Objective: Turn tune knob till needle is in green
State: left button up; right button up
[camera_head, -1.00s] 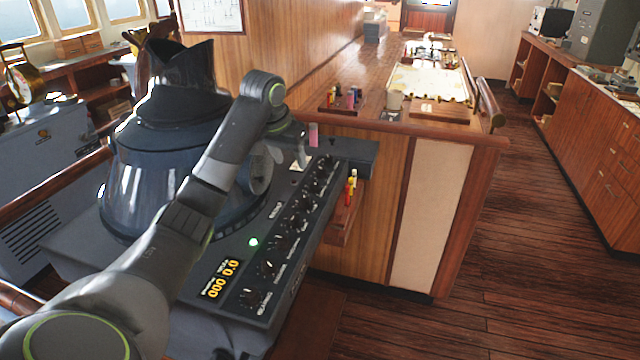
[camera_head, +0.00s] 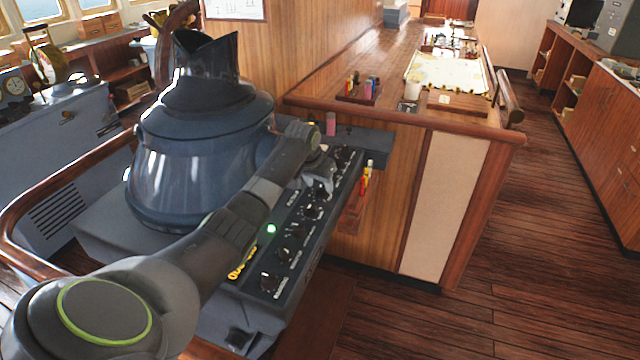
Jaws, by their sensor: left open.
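A grey console panel (camera_head: 258,268) carries a row of several black knobs, one of them the near knob (camera_head: 269,282). The labels are too small to read, so I cannot tell which is the tune knob. No needle or green band can be made out. My left gripper (camera_head: 324,178) is over the far part of the knob row, close above the panel. It is open, with its fingers small and partly hidden. I cannot tell whether it touches a knob. My left arm covers part of the panel and its orange display (camera_head: 240,270). My right gripper is not in view.
A large dark blue radar hood (camera_head: 198,150) stands left of the knob row, close to my arm. A pink cylinder (camera_head: 331,123) stands beyond the panel. The wooden floor (camera_head: 470,315) at right is clear.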

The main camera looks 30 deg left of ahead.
pick_arm(q)
jog(key=shift+x, duration=0.9)
jog(key=shift+c, duration=0.3)
